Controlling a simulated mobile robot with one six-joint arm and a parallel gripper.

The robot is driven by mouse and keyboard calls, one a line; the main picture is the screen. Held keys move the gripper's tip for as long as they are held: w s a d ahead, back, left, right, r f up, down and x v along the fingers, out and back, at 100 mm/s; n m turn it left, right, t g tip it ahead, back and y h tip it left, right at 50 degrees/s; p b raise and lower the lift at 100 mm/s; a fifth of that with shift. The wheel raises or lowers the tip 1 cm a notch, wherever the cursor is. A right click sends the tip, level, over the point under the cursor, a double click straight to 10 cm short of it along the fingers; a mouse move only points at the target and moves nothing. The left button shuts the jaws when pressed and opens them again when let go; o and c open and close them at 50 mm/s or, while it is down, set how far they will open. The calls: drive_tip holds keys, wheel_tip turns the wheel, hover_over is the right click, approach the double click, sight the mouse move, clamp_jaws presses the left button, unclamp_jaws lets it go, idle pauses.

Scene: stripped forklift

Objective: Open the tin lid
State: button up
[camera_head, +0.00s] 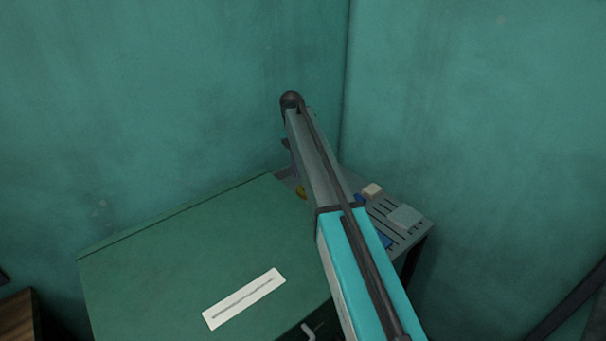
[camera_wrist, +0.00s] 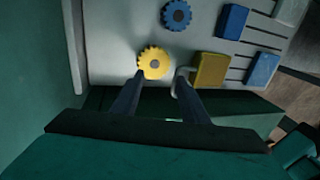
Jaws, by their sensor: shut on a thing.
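The green tin (camera_head: 170,265) fills the lower left of the head view, its flat top carrying a pale label with a dark line (camera_head: 243,298). The top looks level and closed. A small grey hooked piece (camera_head: 309,331) shows at its near edge. My gripper is hidden behind my arm in the head view. In the wrist view my gripper (camera_wrist: 158,82) shows two dark fingers, shut on part of the tin lid over the dark green edge (camera_wrist: 105,100). A grey hook (camera_wrist: 179,84) stands by the right finger. The exact contact is unclear.
A grey slotted shelf (camera_wrist: 110,45) lies just past the fingertips, with a yellow gear (camera_wrist: 153,63), a blue gear (camera_wrist: 176,14), a yellow block (camera_wrist: 211,70) and blue blocks (camera_wrist: 262,68). Teal walls (camera_head: 450,110) meet in a corner behind. Wooden floor shows right of the shelf.

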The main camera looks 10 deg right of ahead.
drive_tip(key=p+v, duration=0.6)
drive_tip(key=v, duration=0.6)
drive_tip(key=shift+a, duration=0.15)
idle(0.4)
